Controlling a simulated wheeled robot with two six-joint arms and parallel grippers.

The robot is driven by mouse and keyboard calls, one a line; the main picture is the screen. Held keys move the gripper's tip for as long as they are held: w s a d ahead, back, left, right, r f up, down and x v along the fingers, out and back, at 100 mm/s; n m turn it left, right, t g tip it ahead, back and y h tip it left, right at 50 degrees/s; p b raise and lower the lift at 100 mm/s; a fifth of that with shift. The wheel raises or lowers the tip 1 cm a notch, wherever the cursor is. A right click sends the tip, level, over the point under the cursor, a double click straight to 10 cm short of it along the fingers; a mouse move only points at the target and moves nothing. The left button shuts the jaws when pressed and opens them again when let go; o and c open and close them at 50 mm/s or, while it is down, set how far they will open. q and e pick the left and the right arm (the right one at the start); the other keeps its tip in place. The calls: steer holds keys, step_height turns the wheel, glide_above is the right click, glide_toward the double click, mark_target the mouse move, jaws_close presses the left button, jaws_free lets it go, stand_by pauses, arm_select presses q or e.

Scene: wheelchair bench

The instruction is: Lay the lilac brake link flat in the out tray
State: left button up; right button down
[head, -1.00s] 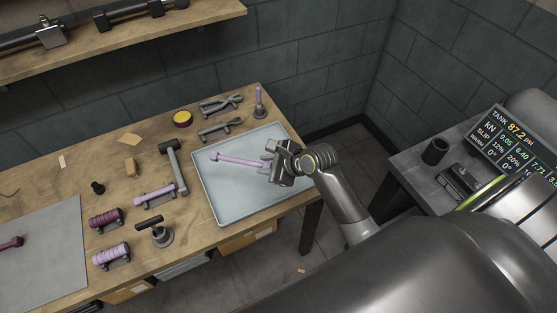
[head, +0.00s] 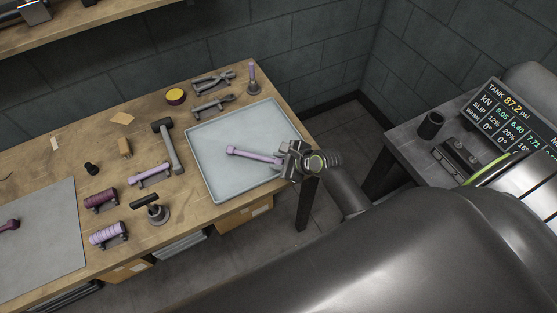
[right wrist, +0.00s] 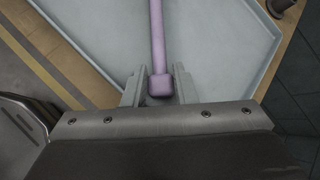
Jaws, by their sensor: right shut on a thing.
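The lilac brake link (head: 254,154) is a slim bar with a thicker end. It lies roughly level over the right part of the pale out tray (head: 220,185), its far end pointing left in the head view. My right gripper (head: 288,160) is shut on its near end at the tray's right edge. In the right wrist view the link (right wrist: 156,35) runs straight out from between the fingers (right wrist: 157,88), over the tray floor (right wrist: 205,50). Whether it touches the floor, I cannot tell. My left gripper is not in view.
Another lilac bar (head: 149,175) rests on a holder. The rest of the tray is bare.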

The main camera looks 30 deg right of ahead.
steer(key=c, duration=1.2)
jaws_free()
steer(key=shift+f, duration=0.1)
steer(key=shift+o, duration=0.2)
steer(key=shift+r, duration=0.2)
steer(key=p+v, duration=0.1)
steer(key=v, duration=1.1)
